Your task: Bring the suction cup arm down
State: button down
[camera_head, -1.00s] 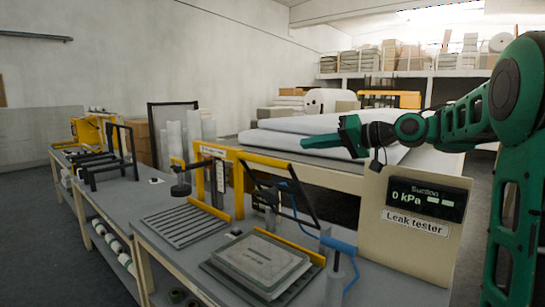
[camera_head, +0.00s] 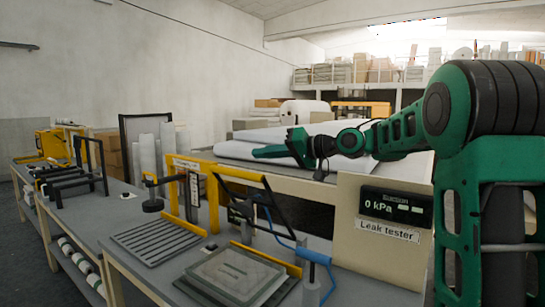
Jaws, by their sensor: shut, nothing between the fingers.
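The leak tester (camera_head: 389,229) stands at the right front of the bench, with a screen (camera_head: 396,206) reading 0 kPa. Left of it, a black tilted arm (camera_head: 248,200) is raised, with a blue hose (camera_head: 272,222) running from it. It looks like the suction cup arm, but its cup cannot be made out. A framed grey plate (camera_head: 235,274) lies flat below it. A blue-handled post (camera_head: 314,256) stands beside the plate. My gripper (camera_head: 262,152) is shut and empty, pointing left, higher in the picture than the tester and apart from the arm.
A ribbed plate (camera_head: 157,240) and a yellow-framed stand with a black round-ended arm (camera_head: 152,205) are left of the plate. White rolls (camera_head: 240,150) lie on a table behind. Black racks (camera_head: 75,182) stand on the left bench.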

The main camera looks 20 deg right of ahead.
jog(key=shift+w+a+f, duration=0.2)
jog(key=shift+a+f, duration=0.7)
jog(key=shift+a, duration=0.3)
jog(key=shift+w+a+f, duration=0.15)
jog(key=shift+a+f, duration=0.7)
jog(key=shift+a, duration=0.3)
